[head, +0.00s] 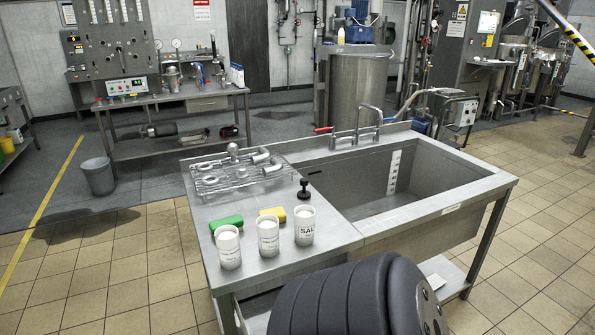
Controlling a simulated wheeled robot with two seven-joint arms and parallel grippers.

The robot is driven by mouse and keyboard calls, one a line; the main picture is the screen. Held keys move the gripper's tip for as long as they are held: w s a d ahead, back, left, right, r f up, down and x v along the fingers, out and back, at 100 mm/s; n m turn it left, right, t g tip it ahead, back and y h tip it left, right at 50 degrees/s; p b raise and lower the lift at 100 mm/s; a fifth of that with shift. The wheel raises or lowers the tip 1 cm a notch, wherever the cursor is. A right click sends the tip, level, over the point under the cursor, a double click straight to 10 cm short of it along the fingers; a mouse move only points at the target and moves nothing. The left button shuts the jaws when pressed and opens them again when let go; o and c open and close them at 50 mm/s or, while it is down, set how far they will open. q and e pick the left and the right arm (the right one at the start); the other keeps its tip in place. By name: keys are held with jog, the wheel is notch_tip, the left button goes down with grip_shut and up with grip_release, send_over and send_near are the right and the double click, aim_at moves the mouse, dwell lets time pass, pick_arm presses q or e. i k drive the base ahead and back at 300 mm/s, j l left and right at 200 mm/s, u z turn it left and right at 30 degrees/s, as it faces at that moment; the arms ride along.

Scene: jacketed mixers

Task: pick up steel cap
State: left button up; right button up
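Several shiny steel parts lie on a wire rack (222,190) at the back left of the steel sink bench. Among them are a rounded, knob-like part (233,149) at the rack's back edge, two short cylindrical parts, (261,156) and (272,170), at its right, and ring-like parts at its left. They are too small for me to tell which one is the steel cap. Neither of my grippers is in view. A dark, ribbed part at the bottom, probably mine, covers the bench's front edge.
Three white labelled tubs, (228,248), (268,237) and (304,226), stand at the bench's front left. Behind them are a green sponge (227,224), a yellow sponge (272,214) and a black-handled tool (303,188). The sink basin (400,185) with a tap (368,120) fills the right side.

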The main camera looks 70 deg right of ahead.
aim_at(242, 174)
jog(key=i+z, duration=0.1)
jog(key=z, duration=0.7)
jog(key=i+j+z, duration=0.15)
jog(key=z, duration=0.25)
jog(key=j+z, duration=0.1)
jog(key=z, duration=0.3)
jog(key=i+j+z, duration=0.1)
jog(key=z, duration=0.35)
